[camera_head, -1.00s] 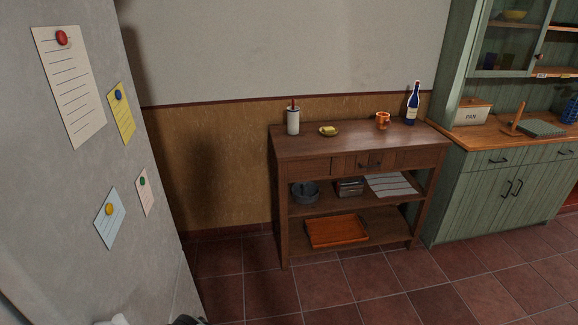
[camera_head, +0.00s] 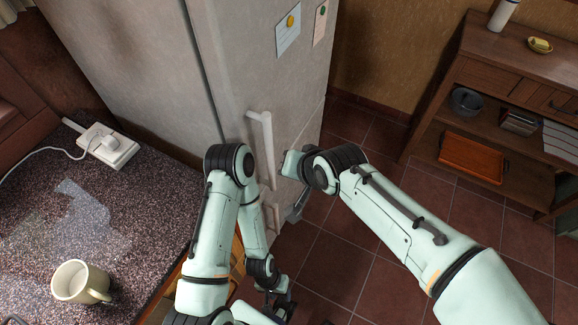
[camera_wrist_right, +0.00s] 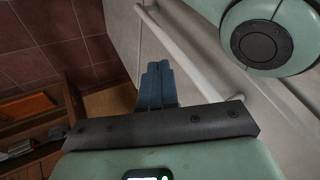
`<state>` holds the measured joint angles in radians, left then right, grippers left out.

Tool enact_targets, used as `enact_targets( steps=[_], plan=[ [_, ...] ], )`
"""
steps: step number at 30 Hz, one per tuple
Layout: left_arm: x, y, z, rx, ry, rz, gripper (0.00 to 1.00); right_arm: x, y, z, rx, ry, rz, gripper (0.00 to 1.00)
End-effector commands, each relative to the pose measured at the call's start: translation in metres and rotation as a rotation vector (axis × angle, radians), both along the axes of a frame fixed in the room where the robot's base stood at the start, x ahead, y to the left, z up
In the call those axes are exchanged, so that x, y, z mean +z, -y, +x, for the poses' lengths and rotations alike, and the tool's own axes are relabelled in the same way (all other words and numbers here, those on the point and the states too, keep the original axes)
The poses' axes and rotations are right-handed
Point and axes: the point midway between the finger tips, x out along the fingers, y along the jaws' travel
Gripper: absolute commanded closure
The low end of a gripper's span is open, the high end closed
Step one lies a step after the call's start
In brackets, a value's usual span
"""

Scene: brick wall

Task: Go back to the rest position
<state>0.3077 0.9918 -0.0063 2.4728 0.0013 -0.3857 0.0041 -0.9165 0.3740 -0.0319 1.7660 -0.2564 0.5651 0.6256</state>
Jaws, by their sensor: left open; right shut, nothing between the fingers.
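My left arm comes in from the lower left in the head view and bends at the elbow in front of the fridge. Its gripper (camera_head: 280,308) is a dark shape low in the picture, open, partly cut off and overlapped by my own arm. My right arm comes in from the lower right.
The grey fridge (camera_head: 270,70) with a white handle (camera_head: 262,140) stands close in front of both arms. A speckled counter (camera_head: 130,215) with a cream mug (camera_head: 72,283) and a white socket block (camera_head: 108,147) is at left. A wooden sideboard (camera_head: 480,75) stands right; tiled floor lies between.

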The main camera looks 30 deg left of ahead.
Motion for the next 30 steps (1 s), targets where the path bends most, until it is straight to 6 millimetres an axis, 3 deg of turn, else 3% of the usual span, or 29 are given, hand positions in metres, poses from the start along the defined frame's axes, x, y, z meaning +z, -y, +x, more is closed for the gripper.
enact_targets(
  steps=[7, 17, 20, 23, 27, 30],
  plan=[
    [-0.001, 0.000, 0.000, -0.001, -0.001, 0.000, 0.57, 0.020, 0.011, -0.011, -0.001, -0.001, -0.002, 1.00],
    [-0.001, 0.000, 0.000, -0.001, -0.001, 0.000, 0.57, 0.015, 0.015, -0.009, -0.006, -0.008, -0.008, 1.00],
    [0.000, 0.000, 0.000, -0.001, 0.000, 0.000, 0.57, -0.013, 0.024, 0.002, -0.023, -0.033, -0.027, 1.00],
    [0.002, 0.000, 0.001, -0.001, 0.001, -0.001, 0.57, -0.066, 0.046, 0.018, -0.057, -0.085, -0.059, 1.00],
    [0.005, 0.000, 0.002, 0.000, 0.002, 0.000, 0.57, -0.161, 0.096, 0.031, -0.125, -0.181, -0.098, 1.00],
    [0.007, 0.000, 0.003, -0.001, 0.004, -0.001, 0.57, -0.225, 0.138, 0.024, -0.182, -0.255, -0.120, 1.00]
  ],
)
